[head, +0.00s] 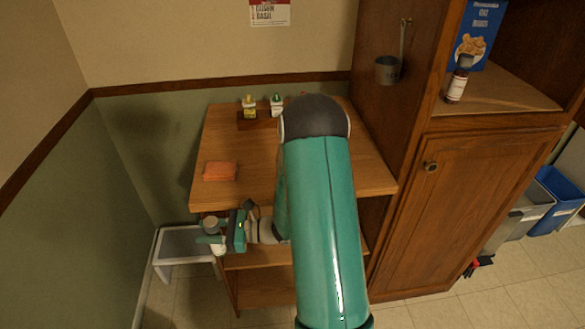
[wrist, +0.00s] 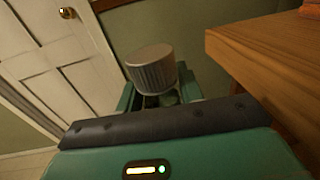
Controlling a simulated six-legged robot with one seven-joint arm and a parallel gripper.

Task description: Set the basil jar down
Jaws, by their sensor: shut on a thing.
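The basil jar (wrist: 152,70) has a grey ridged lid. It stands out between the fingers of my gripper (wrist: 160,97) in the wrist view, and its lower part is hidden by the gripper. My gripper is shut on the jar. In the head view the jar's lid (head: 211,224) shows at the end of my gripper (head: 216,240), by the front left corner of the wooden table (head: 260,180). The jar is off the table's top, to the left of its edge in the wrist view. Its label cannot be read.
An orange cloth or sponge (head: 220,171) lies near the table's left side. Small bottles (head: 249,107) stand at its back. A grey-topped stool (head: 185,244) is at the lower left. A wooden cabinet (head: 450,200) borders the right. Much of the tabletop is bare.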

